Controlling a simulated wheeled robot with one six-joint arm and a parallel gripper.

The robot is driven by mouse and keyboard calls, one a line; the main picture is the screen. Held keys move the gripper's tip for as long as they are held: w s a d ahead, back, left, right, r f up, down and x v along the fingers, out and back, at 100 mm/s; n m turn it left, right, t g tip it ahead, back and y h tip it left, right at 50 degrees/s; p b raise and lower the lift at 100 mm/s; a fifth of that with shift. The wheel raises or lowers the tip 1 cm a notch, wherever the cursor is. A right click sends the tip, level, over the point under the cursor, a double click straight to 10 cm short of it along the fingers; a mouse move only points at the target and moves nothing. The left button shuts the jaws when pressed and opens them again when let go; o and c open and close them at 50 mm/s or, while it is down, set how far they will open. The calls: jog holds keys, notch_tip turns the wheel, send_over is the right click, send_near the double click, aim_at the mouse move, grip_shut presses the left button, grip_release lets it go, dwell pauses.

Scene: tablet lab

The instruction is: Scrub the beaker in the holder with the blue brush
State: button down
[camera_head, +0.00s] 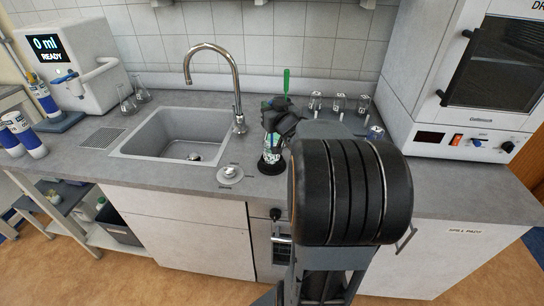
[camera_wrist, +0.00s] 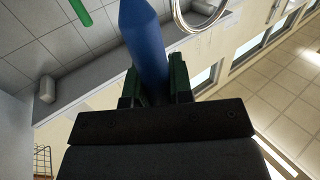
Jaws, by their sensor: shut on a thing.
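My gripper (camera_head: 278,118) is over the counter, right of the sink. In the wrist view, my gripper (camera_wrist: 154,88) is shut on a blue handle (camera_wrist: 143,40), taken to be the blue brush. Just below my gripper in the head view, a clear glass beaker (camera_head: 269,157) stands on a black round holder base (camera_head: 270,168). My gripper hides its top, so I cannot tell whether the bristles are inside it. A green handle (camera_head: 286,80) rises behind my gripper; a green rod (camera_wrist: 81,12) also shows in the wrist view.
A sink (camera_head: 178,134) with a curved metal tap (camera_head: 237,90) lies left of my gripper. A small white round device (camera_head: 230,174) is at the counter's front. Several small glass vessels (camera_head: 315,101) stand at the back right, beside a white oven (camera_head: 480,80).

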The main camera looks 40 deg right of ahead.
jog(key=shift+r+p, duration=5)
jog(key=shift+r, duration=0.8)
jog(key=shift+r+p, duration=1.8)
jog(key=shift+r, duration=0.2)
